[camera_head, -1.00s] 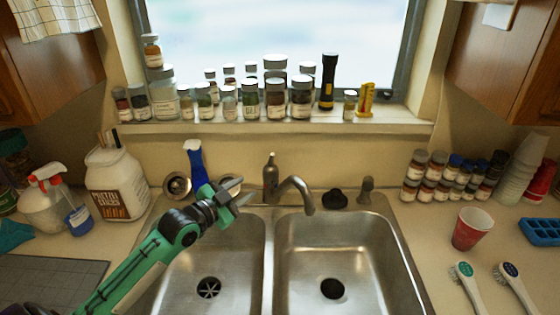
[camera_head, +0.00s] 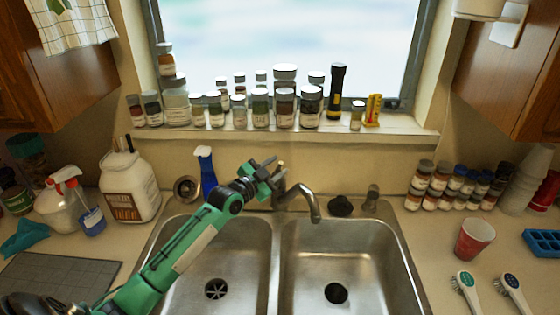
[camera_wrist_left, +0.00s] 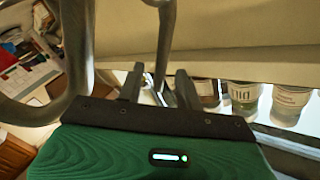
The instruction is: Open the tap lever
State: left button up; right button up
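The metal tap (camera_head: 300,195) stands behind the double sink, its curved spout over the right side of the divider. Its lever (camera_head: 279,168) is at the top of the tap body and is partly hidden by my left gripper. My left gripper (camera_head: 272,168) is at lever height, with its two fingers apart. In the left wrist view the gripper (camera_wrist_left: 160,88) shows a gap between the fingers, and a thin metal part, which looks like the lever (camera_wrist_left: 165,45), runs down to that gap. Contact cannot be told. The spout (camera_wrist_left: 78,50) curves at the left there. My right gripper is not in view.
A blue spray bottle (camera_head: 206,172) stands just left of my left gripper. Several jars (camera_head: 285,105) and a black flashlight (camera_head: 336,90) line the windowsill above. The sink basins (camera_head: 335,255) are empty. A red cup (camera_head: 474,240) stands on the right counter.

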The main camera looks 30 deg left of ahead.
pick_arm(q)
jog(key=shift+x, duration=0.8)
jog(key=shift+w, duration=0.25)
jog(key=shift+c, duration=0.7)
grip_shut()
